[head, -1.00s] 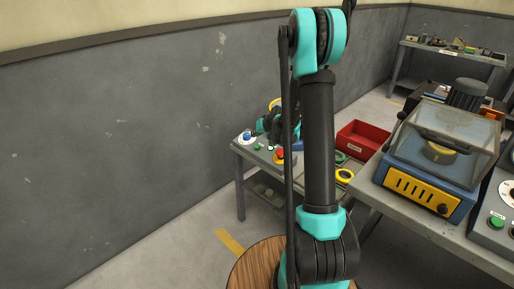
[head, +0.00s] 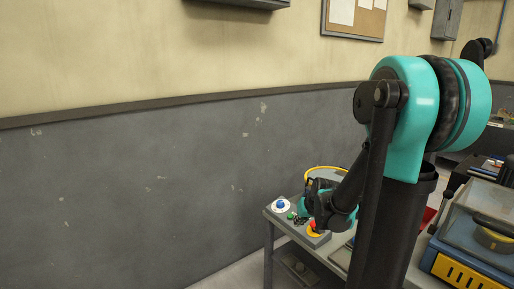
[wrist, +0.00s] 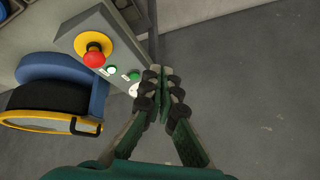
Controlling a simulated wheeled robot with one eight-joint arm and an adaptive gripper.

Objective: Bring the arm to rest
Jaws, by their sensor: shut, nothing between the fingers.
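My gripper (wrist: 163,76) shows in the wrist view with its two dark, jointed fingers closed together and nothing between them. The fingertips are just right of a grey control box (wrist: 75,42), over the grey floor; I cannot tell whether they touch the box. In the head view my arm reaches down from a large teal elbow to the far side of the bench, beside the same controls. The fingers are hard to make out there.
A blue-and-black round part with a yellow rim (wrist: 50,121) lies left of my gripper. A yellow-and-blue machine (head: 462,276) stands right.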

